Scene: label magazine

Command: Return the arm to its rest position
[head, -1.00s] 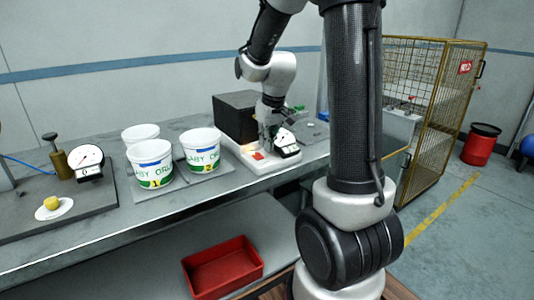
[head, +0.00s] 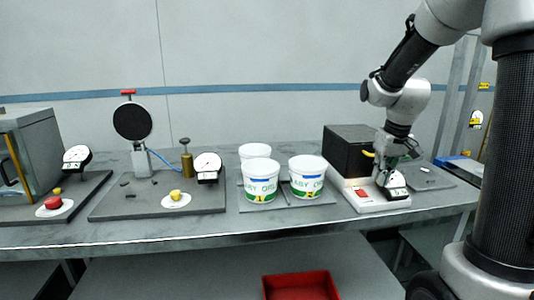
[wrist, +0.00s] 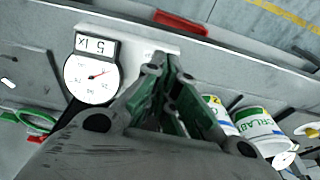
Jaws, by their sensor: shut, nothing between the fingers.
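My gripper (head: 383,181) is low over the white label unit at the right of the bench in the head view. Its fingers are together with nothing between them, as the wrist view (wrist: 172,70) also shows. The unit has a white base (head: 372,206), a black box (head: 347,152) behind, a red part (head: 360,192) and a round white dial (head: 396,181) beside the fingers. In the wrist view the dial (wrist: 92,78) is left of the fingers. My arm comes down from the upper right. Whether the fingertips touch the unit is unclear.
White tubs stand left of the unit; the front ones are marked 1 (head: 260,181) and 2 (head: 307,177). A gauge station with a yellow knob (head: 175,195) and a grey machine (head: 32,150) stand further left. A red bin (head: 300,286) is below the bench.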

